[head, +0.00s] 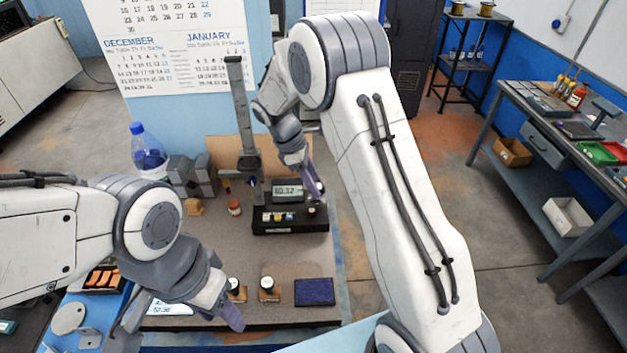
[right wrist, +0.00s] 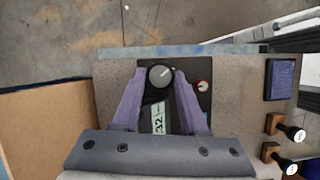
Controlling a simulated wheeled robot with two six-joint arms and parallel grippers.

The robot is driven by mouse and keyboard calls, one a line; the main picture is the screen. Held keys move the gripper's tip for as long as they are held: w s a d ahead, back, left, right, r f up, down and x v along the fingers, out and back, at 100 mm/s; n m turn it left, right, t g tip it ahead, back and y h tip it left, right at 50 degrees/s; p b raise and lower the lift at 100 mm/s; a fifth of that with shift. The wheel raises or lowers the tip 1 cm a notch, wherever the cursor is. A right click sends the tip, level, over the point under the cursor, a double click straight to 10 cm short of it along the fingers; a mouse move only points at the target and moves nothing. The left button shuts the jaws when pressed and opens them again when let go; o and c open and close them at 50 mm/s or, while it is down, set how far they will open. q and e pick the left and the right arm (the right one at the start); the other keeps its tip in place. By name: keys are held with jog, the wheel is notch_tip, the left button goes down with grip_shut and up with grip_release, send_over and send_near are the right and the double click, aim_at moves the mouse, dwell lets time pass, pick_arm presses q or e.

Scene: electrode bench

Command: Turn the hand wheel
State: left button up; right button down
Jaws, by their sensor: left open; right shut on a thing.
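The hand wheel appears to be a round grey knob (right wrist: 160,75) with a white mark, on the right end of a dark instrument (head: 290,228). In the right wrist view my right gripper (right wrist: 160,80) is shut on this knob, with a purple finger on each side. In the head view my right gripper (head: 318,194) reaches down at the instrument's right end and hides the knob. A lit display (head: 287,191) shows digits; part of it shows between the fingers in the right wrist view (right wrist: 159,120). My left gripper (head: 178,330) is open near the bench's front left.
A grey upright post (head: 243,120) stands behind the instrument. A dark blue pad (head: 314,292) and small round-topped pieces (head: 268,287) are nearer me. A blue-capped bottle (head: 149,155) stands back left.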

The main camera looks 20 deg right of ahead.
aim_at(318, 186)
jog(key=shift+w+r, duration=0.1)
dwell(0.4)
jog(key=c, duration=0.7)
grip_release()
jog(key=shift+r, duration=0.2)
jog(key=r+b, duration=0.3)
jog(key=r, duration=0.1)
jog(key=shift+s+d, duration=0.35)
jog(key=shift+d, duration=0.05)
jog(key=s+d+r+b, duration=0.3)
jog(key=s+d+r, duration=0.3)
jog(key=s+d, duration=0.1)
jog(key=shift+s+d+r+b, duration=0.15)
jog(key=shift+s+r+b, duration=0.1)
jog(key=shift+s+b, duration=0.15)
